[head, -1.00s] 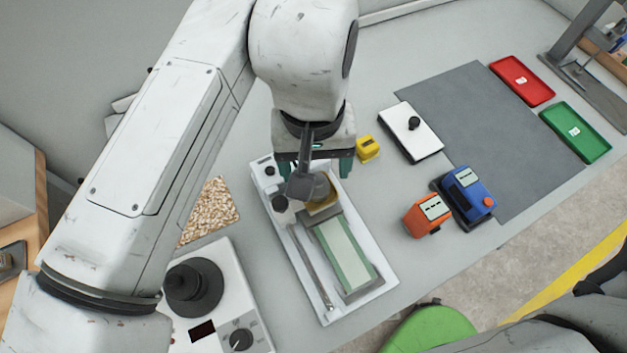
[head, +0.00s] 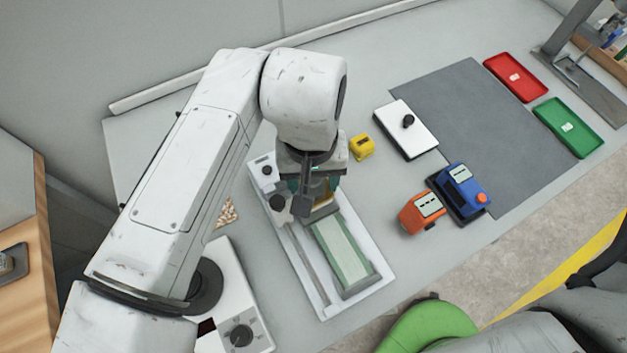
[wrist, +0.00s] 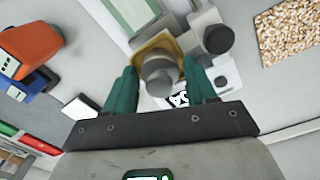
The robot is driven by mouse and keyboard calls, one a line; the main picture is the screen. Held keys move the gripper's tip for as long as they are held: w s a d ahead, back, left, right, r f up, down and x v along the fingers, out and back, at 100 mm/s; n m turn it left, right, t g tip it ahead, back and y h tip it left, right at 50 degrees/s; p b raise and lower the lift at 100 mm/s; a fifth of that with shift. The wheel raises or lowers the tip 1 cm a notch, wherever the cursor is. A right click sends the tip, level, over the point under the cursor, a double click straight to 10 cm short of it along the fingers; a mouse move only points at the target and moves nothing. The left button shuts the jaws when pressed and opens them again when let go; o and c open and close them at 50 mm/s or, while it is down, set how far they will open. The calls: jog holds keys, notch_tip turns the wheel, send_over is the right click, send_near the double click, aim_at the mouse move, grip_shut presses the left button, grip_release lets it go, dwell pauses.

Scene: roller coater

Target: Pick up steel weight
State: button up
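A grey, rounded piece that looks like the steel weight (wrist: 160,76) is between my fingers in the wrist view, over a tan part of the roller coater. My gripper (wrist: 160,70) has one teal finger on each side of it. In the head view my gripper (head: 314,186) is low over the back end of the white roller coater (head: 376,284). There my wrist and the dark parts in front hide most of the weight.
A yellow block (head: 362,147) stands just right of my gripper. A white plate with a black knob (head: 405,130), orange device (head: 422,212) and blue device (head: 464,190) lie further right. A red tray (head: 515,78) and green tray (head: 568,128) are beyond the grey mat (head: 480,120).

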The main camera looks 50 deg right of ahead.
jog(key=c, duration=1)
jog(key=shift+o, duration=0.2)
jog(key=shift+r, duration=0.1)
